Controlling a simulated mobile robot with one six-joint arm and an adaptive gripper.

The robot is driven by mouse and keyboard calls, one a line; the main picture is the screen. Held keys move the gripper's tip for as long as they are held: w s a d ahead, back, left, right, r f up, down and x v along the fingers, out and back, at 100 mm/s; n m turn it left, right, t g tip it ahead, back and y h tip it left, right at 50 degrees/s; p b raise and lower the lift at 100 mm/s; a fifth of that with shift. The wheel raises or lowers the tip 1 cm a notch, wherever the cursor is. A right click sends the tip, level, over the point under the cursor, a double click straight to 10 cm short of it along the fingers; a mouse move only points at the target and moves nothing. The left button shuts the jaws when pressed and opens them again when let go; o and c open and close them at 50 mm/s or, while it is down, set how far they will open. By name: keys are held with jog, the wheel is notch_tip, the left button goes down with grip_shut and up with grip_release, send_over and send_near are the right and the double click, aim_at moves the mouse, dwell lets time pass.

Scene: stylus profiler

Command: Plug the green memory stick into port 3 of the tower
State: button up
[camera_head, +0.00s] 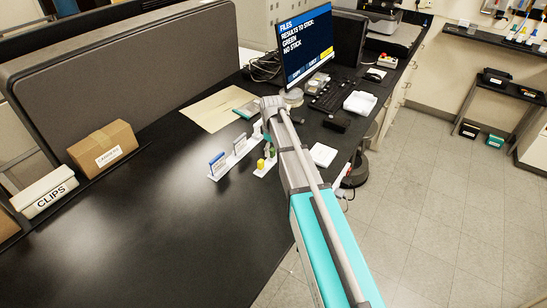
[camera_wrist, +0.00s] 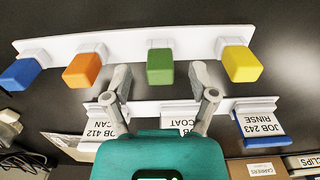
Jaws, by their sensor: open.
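The green memory stick (camera_wrist: 160,67) stands in a white holder strip (camera_wrist: 120,42) in the wrist view, between an orange stick (camera_wrist: 82,69) and a yellow stick (camera_wrist: 241,64). A blue stick (camera_wrist: 20,74) is at the far left. My gripper (camera_wrist: 160,72) is open and empty, with one finger on each side of the green stick in the picture. I cannot tell whether the fingers are level with it. In the head view my arm covers part of the strip. A dark upright box (camera_head: 349,38) beside the monitor may be the tower; no ports show.
A second white rack (camera_head: 236,157) holds job cards close by. The monitor (camera_head: 303,45) reads "RESULTS TO STICK: GREEN" and "NO STICK". A keyboard (camera_head: 332,95), a white tray (camera_head: 360,102) and a black block (camera_head: 337,124) lie on the bench. The bench's left front is clear.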

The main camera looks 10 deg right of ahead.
jog(key=shift+f, duration=0.3)
jog(key=shift+c, duration=0.2)
grip_shut()
dwell(0.4)
jog(key=shift+r, duration=0.2)
notch_tip(320, 180, up, 2)
jog(key=shift+r+p, duration=0.1)
jog(key=shift+p, duration=1)
jog(key=s+d+r+p, duration=0.3)
jog(key=s+r+p, duration=0.7)
jog(key=s, duration=0.3)
jog(key=shift+s+r+p, duration=0.25)
jog(key=shift+s+p, duration=0.05)
jog(key=shift+s, duration=0.05)
